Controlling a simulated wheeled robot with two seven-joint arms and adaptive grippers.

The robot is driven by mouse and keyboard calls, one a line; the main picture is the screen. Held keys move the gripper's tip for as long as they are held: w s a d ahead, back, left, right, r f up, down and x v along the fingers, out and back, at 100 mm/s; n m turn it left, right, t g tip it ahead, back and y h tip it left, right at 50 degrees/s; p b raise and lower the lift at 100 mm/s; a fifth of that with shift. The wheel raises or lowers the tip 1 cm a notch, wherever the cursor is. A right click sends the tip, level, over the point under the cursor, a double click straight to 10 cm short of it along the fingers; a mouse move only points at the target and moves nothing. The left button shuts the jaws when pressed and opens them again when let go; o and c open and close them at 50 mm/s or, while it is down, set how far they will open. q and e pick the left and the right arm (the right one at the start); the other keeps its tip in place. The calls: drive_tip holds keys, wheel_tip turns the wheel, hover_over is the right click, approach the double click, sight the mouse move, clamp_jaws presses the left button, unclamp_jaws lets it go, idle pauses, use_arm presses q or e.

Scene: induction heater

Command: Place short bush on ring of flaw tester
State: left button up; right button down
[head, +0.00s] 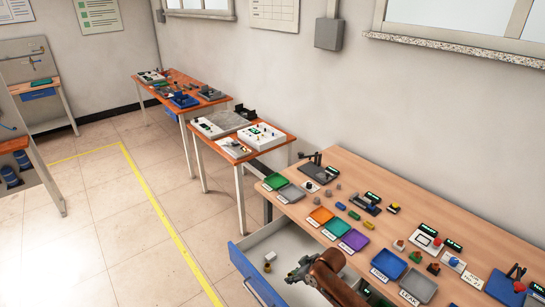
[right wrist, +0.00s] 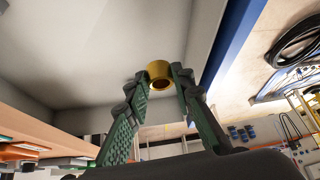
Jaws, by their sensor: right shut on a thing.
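In the right wrist view a short yellow, brass-like bush (right wrist: 160,70) sits between the fingertips of my right gripper (right wrist: 160,76), its hollow end showing. In the head view my right gripper (head: 296,272) is low over the open drawer, left of the bench's front edge. My left gripper is not in view. Several small testers stand on the bench, among them a white-topped unit with a dark display (head: 425,238) and another like it (head: 453,262). I cannot tell which one is the flaw tester, and no ring shows clearly.
The long wooden bench (head: 390,190) carries coloured trays along its front, including an orange one (head: 321,215) and a purple one (head: 354,240). The drawer with the blue front (head: 257,283) stands open; small pieces (head: 268,265) show in it.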

use_arm(q)
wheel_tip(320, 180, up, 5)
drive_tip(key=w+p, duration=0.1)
drive_tip(key=p, duration=0.3)
use_arm(e)
wheel_tip(320, 180, up, 6)
drive_tip(key=shift+r, duration=0.25)
use_arm(q)
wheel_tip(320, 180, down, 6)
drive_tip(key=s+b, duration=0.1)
drive_tip(key=b, duration=0.4)
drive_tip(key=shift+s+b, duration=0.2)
drive_tip(key=shift+b, duration=0.15)
use_arm(e)
drive_tip(key=s+d+r+m+h, duration=0.1)
drive_tip(key=s+d+r+m, duration=0.2)
drive_tip(key=s, duration=0.3)
drive_tip(key=s+d+r+m+t+h, duration=0.1)
drive_tip(key=s+d+r+m+h, duration=0.1)
drive_tip(key=s+d+r+m, duration=0.1)
drive_tip(key=s+d+r+m+t+h, duration=0.1)
drive_tip(key=s+d+r+m+h, duration=0.1)
drive_tip(key=s+d+r, duration=0.3)
drive_tip(key=s+r+m, duration=0.1)
drive_tip(key=s, duration=0.3)
drive_tip(key=shift+s+d+m, duration=0.2)
drive_tip(key=shift+s+m, duration=0.2)
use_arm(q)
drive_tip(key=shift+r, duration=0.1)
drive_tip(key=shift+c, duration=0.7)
